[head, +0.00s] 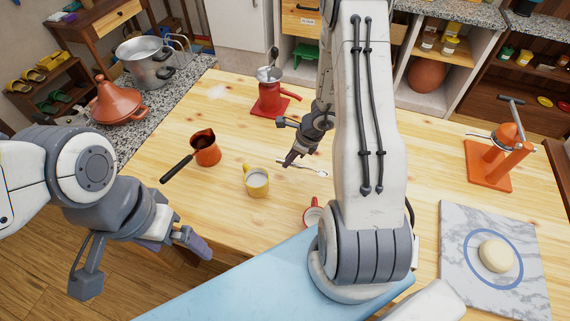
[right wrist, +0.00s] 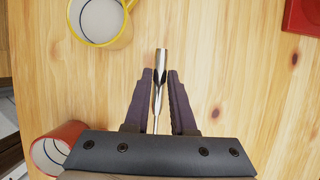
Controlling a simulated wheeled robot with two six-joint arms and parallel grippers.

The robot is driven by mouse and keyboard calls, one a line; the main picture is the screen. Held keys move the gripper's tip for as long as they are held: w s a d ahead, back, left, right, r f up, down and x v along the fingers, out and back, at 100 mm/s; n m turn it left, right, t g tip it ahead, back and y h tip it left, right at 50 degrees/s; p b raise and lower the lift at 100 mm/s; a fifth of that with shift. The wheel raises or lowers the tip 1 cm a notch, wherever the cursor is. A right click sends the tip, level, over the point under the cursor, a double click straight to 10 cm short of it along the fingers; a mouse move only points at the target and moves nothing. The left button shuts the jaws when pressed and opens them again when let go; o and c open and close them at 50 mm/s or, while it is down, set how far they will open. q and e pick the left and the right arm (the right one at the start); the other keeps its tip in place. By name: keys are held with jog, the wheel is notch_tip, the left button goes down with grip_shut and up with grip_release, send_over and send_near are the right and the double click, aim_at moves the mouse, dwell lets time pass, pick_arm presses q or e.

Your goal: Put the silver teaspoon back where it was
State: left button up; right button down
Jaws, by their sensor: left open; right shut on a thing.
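The silver teaspoon (head: 306,168) is held low over the wooden table (head: 400,150), its far end pointing right in the head view. My right gripper (head: 293,158) is shut on it. In the right wrist view the teaspoon (right wrist: 160,62) sticks out past the fingertips, between the two dark fingers. I cannot tell whether it touches the table. My left gripper (head: 178,246) is open and empty at the table's front left edge.
A yellow mug (head: 257,184) and a red mug (head: 312,214) stand close to the teaspoon. An orange pot (head: 206,153) is further left. A marble board (head: 455,225) and an orange press (head: 490,160) are at right.

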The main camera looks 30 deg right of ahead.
aim_at(283, 172)
jog(key=shift+w+a+f, duration=0.25)
jog(key=shift+w+f, duration=0.05)
jog(key=shift+w, duration=0.15)
jog(key=shift+w+a+f, duration=0.25)
jog(key=shift+w, duration=0.15)
jog(key=shift+w+f+p, duration=0.1)
jog(key=shift+f+p, duration=0.3)
jog(key=shift+f, duration=1.7)
jog(key=c, duration=0.8)
grip_release()
jog(key=shift+o, duration=0.2)
